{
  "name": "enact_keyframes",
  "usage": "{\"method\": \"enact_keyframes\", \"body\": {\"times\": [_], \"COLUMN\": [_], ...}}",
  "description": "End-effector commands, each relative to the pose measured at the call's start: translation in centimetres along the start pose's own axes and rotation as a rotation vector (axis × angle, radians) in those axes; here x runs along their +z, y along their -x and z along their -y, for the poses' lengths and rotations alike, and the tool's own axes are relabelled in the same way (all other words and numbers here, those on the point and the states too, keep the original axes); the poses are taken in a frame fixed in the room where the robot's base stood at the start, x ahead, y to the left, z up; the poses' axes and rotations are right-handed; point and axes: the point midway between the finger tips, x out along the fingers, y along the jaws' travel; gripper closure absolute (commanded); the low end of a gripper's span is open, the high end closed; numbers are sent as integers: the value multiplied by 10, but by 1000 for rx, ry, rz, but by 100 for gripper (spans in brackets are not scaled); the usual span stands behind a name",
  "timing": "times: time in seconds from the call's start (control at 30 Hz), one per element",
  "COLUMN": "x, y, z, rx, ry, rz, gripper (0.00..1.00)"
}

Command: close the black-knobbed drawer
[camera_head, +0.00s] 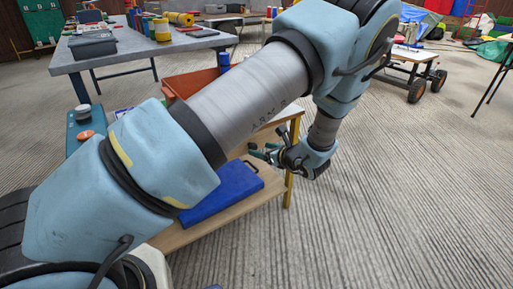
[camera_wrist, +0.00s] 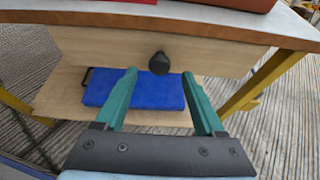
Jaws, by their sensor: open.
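The black knob (camera_wrist: 159,63) sits on a pale wooden drawer front (camera_wrist: 100,48) under the worktable's top in the wrist view. How far the drawer stands out cannot be told. My gripper (camera_wrist: 159,73) is open, its two teal fingers pointing toward the drawer front, one on either side below the knob. Nothing is between the fingers, and contact with the knob cannot be made out. In the head view my gripper (camera_head: 254,151) is at the table's right end, and my arm hides most of the drawer side.
A blue case (camera_head: 222,192) lies on the table's lower shelf (camera_head: 205,226), below the drawer. A red bin (camera_head: 190,82) stands on the tabletop. A yellow leg (camera_head: 290,180) supports the near corner. Open grey floor (camera_head: 400,190) lies to the right.

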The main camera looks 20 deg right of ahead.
Motion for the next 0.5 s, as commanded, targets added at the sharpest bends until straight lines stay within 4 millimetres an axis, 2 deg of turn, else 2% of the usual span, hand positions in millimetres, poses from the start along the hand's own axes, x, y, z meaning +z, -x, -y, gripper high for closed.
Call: {"method": "enact_keyframes", "body": {"times": [0.1, 0.23, 0.5], "x": [1, 1, 0], "y": [25, 45, 60], "z": [1, 0, 0], "rx": [-3, -2, 0], "ry": [0, 0, 1], "rz": [0, 0, 0], "gripper": [29, 29, 29]}}
